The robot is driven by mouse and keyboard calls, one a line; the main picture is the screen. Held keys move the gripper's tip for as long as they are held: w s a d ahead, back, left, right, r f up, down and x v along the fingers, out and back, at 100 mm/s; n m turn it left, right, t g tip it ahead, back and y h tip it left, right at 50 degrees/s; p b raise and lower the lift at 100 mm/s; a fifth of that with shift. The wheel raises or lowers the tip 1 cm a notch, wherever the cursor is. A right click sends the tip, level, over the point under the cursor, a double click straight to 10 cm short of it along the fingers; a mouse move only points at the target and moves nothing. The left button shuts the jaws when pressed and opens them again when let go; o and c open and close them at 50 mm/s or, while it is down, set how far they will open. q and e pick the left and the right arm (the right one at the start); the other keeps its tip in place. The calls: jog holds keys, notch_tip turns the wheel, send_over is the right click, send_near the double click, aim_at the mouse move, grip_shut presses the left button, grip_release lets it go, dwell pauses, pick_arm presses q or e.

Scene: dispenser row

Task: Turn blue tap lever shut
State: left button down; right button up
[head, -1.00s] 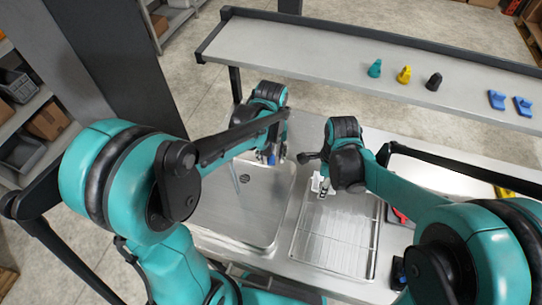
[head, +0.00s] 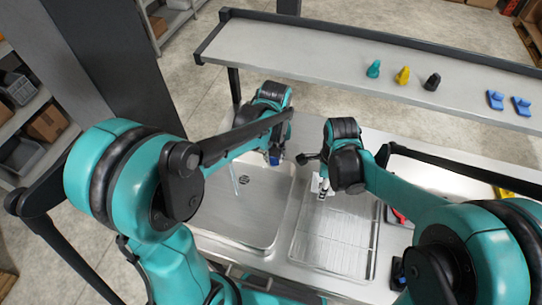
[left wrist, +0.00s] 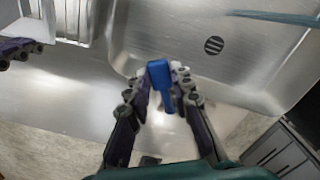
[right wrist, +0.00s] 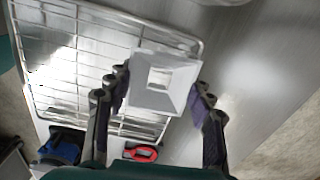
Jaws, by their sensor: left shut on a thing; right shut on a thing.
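The blue tap lever (left wrist: 160,74) stands between the two fingers of my left gripper (left wrist: 160,92) in the left wrist view, and the fingers are shut on it. In the head view a bit of the blue lever (head: 274,159) shows under my left wrist; the tap's body is hidden. My right gripper (right wrist: 159,98) is shut on a white square container (right wrist: 164,84) with an open middle. In the head view the white container (head: 315,183) is mostly hidden by my right wrist, above the wire rack.
A steel sink basin (head: 245,235) with a round drain lies below the left gripper. The wire rack (head: 335,245) lies right of it. A raised shelf (head: 300,42) behind holds teal, yellow and black pieces and two blue ones. A red item (right wrist: 142,153) lies beside the rack.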

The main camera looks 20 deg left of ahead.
jog(key=shift+f, duration=0.2)
pick_arm(q)
jog(key=w+d+n, duration=0.4)
jog(key=w+n, duration=0.2)
jog(key=n, duration=0.4)
jog(key=shift+d+n, duration=0.15)
jog(key=shift+n, duration=0.15)
jog(key=c, duration=1.3)
grip_release()
pick_arm(e)
jog(key=shift+f, duration=0.1)
